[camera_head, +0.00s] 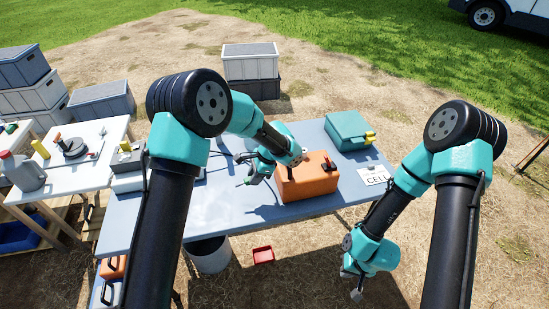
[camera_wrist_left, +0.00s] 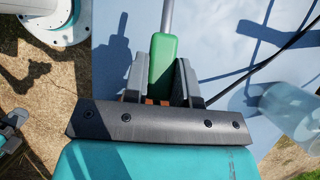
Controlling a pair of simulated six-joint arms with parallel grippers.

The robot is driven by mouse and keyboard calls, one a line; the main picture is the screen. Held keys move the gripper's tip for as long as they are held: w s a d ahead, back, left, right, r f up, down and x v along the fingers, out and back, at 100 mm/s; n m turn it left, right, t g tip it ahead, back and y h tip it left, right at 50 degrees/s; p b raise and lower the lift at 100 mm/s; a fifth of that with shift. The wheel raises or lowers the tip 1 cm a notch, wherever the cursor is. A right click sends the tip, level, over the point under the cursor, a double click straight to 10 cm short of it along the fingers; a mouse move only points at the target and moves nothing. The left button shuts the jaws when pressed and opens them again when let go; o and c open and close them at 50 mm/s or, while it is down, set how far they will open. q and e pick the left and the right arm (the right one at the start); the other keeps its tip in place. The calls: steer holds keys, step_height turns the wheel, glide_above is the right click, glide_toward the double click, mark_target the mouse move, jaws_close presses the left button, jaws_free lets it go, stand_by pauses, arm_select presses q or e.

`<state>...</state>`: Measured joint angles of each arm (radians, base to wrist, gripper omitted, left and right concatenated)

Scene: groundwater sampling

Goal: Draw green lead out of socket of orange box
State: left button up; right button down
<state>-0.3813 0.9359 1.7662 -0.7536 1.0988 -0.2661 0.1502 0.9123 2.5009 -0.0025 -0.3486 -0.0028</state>
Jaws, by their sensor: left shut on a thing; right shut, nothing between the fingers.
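The orange box (camera_head: 308,182) stands on the blue-grey table, with a black handle and a small red part on top. My left gripper (camera_head: 244,170) is just left of the box, over the table, with its fingers pointing away from it. In the left wrist view, my left gripper (camera_wrist_left: 164,88) is shut on the green lead's green grip (camera_wrist_left: 163,60), from which a grey rod runs up out of the picture. The box and its socket are not in the wrist view. My right gripper (camera_head: 356,284) is shut and empty, low beyond the table's front right.
A teal case (camera_head: 348,130) and a white card marked CELL (camera_head: 373,175) are on the table's right. In the wrist view, a clear cylinder (camera_wrist_left: 285,108) and a black cable (camera_wrist_left: 270,58) lie to the right. A grey bucket (camera_head: 209,256) stands below the table's front edge.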

arm_select(q)
steer(key=s+a+f+y, duration=0.1)
steer(key=a, duration=0.1)
steer(key=a+f+y, duration=0.1)
steer(key=a, duration=0.1)
steer(key=s+a+f+y, duration=0.1)
steer(key=a, duration=0.1)
steer(key=shift+s+f+g, duration=0.3)
steer(key=shift+s+g, duration=0.05)
steer(key=shift+g, duration=0.05)
steer(key=shift+f, duration=0.15)
steer(key=shift+f, duration=2.35)
steer(key=shift+f, duration=0.6)
